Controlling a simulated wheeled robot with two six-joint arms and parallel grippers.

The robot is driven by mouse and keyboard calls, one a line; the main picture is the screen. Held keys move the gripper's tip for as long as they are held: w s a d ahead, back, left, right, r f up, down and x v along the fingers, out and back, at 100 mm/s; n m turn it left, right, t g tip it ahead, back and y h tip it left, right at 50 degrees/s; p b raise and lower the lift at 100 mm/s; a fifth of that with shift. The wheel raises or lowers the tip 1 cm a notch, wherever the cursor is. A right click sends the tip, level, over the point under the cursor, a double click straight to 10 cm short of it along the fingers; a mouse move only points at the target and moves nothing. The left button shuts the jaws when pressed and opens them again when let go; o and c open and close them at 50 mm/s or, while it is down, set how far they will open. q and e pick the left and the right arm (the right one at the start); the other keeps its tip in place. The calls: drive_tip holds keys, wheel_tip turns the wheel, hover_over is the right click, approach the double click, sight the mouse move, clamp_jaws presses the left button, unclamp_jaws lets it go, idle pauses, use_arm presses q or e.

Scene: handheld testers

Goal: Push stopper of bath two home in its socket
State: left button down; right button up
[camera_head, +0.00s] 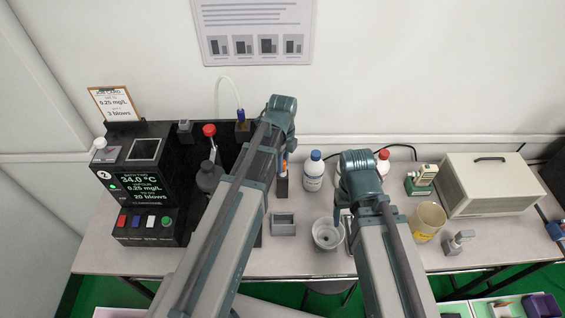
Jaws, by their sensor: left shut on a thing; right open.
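The dark bath unit stands at the left, and its screen (148,195) reads "BATH TWO", 34.0 °C. Behind it, a blue-topped piece (241,116) with a thin pale tube sits at a dark block; I cannot tell whether it is a stopper. A dark rounded vessel (208,177) with a red-topped rod (209,131) is on the unit. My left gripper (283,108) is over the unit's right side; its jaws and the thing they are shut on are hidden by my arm. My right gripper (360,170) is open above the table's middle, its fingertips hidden. No stopper or socket can be clearly made out.
Bare tabletop (112,253) shows at the front left.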

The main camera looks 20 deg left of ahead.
use_arm(q)
drive_tip(key=shift+f, duration=0.2)
use_arm(e)
drive_tip(key=shift+f, duration=0.15)
use_arm(q)
drive_tip(key=c, duration=0.6)
unclamp_jaws()
drive_tip(key=shift+r, duration=0.15)
wheel_tip(320, 180, up, 14)
drive_tip(key=p, duration=1.3)
drive_tip(key=shift+f+p, duration=0.2)
drive_tip(key=shift+p, duration=0.15)
use_arm(e)
wheel_tip(320, 180, up, 14)
drive_tip(key=shift+f, duration=0.1)
